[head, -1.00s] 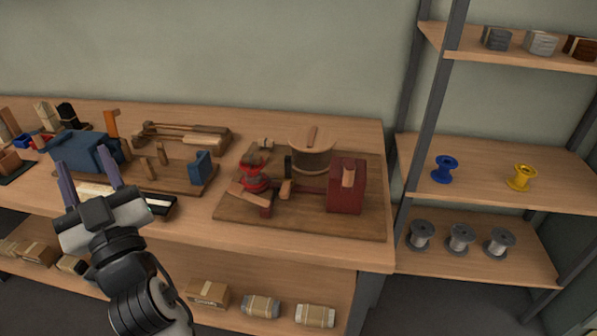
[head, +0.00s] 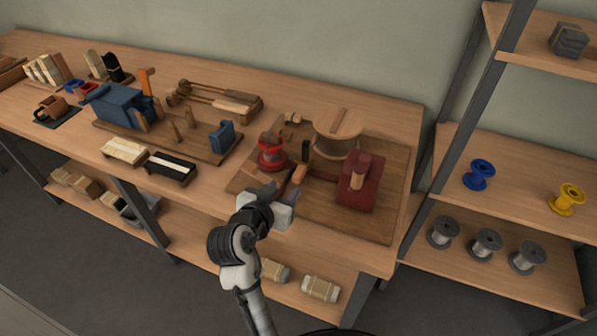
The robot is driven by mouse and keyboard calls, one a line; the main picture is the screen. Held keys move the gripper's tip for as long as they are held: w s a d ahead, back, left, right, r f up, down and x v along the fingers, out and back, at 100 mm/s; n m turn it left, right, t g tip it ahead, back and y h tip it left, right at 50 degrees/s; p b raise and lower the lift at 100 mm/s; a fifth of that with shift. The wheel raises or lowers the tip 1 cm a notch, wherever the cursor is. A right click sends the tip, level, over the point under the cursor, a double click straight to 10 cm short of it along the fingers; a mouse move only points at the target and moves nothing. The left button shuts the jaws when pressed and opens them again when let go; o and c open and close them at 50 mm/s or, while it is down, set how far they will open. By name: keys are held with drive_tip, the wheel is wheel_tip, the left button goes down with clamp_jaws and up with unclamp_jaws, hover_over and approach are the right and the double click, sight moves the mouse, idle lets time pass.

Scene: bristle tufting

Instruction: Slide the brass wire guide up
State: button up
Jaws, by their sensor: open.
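The winding fixture stands on a brown wooden board (head: 375,222) at the right end of the bench. It has a red spool (head: 272,152), a black upright post (head: 305,150), a large wooden drum (head: 337,128) and a dark red block (head: 357,193) with a wooden knob. I cannot surely pick out the brass wire guide; it is too small or is hidden among these parts. My gripper (head: 287,190) is open and empty. It is at the front left of the board, in front of the red spool and the post, and covers part of the fixture.
A blue vise-like tool (head: 122,107) and wooden pegs stand on another board to the left. Two brushes (head: 170,166) lie near the bench's front edge. A shelf rack (head: 520,210) with blue, yellow and grey spools stands at the right.

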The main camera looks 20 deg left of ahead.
sight(297, 175)
drive_tip(key=p+x, duration=0.1)
drive_tip(key=x, duration=0.9)
drive_tip(key=shift+p, duration=0.35)
drive_tip(key=shift+c, duration=0.2)
clamp_jaws()
